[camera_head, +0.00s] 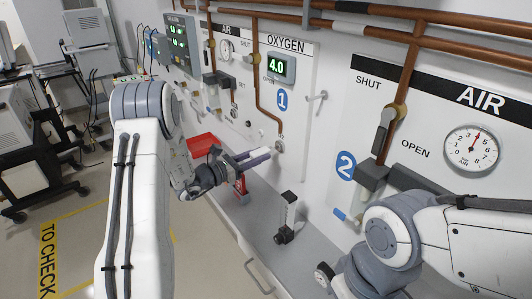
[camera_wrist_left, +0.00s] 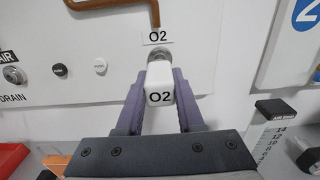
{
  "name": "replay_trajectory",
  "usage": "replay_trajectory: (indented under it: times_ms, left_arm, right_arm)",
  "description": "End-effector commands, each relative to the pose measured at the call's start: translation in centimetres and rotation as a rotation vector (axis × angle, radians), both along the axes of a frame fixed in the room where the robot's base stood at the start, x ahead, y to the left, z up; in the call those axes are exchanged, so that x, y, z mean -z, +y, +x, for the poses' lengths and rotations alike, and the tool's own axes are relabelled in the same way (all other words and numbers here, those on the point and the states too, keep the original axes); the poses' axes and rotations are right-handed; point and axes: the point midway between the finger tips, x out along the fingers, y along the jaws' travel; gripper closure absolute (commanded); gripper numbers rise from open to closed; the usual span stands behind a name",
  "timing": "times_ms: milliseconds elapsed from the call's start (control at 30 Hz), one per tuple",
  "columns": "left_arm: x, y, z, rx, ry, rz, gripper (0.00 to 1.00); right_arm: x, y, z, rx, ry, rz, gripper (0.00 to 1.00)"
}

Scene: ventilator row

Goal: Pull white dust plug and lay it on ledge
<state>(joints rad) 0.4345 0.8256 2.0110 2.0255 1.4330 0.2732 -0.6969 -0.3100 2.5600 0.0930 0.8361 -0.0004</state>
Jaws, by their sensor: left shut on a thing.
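The white dust plug (camera_wrist_left: 160,84), marked O2, sits between the two purple fingers of my left gripper (camera_wrist_left: 160,78) in the left wrist view. The gripper is shut on it. The plug lines up with the metal oxygen outlet (camera_wrist_left: 160,57) below the O2 label; I cannot tell whether it is still seated there. In the head view my left gripper (camera_head: 258,156) reaches to the outlet (camera_head: 280,146) on the white panel, and its fingers largely hide the plug. The grey ledge (camera_head: 315,250) runs along the panel's foot. My right gripper is not visible.
A clear gauge with a black base (camera_head: 284,235) stands on the ledge. A red tray (camera_head: 203,145) lies farther back, beside my left gripper. A metal hook (camera_head: 318,97) sticks out of the panel. My right arm covers the ledge's near end.

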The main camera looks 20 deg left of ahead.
Motion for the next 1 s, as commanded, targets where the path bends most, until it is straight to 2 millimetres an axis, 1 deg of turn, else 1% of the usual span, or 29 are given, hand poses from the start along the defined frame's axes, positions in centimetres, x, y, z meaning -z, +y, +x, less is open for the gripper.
replay_trajectory:
  times_ms: [1000]
  left_arm:
    - [-0.03,0.75,-0.93,-0.001,-0.001,-0.001,1.0]
  right_arm:
    - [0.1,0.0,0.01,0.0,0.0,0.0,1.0]
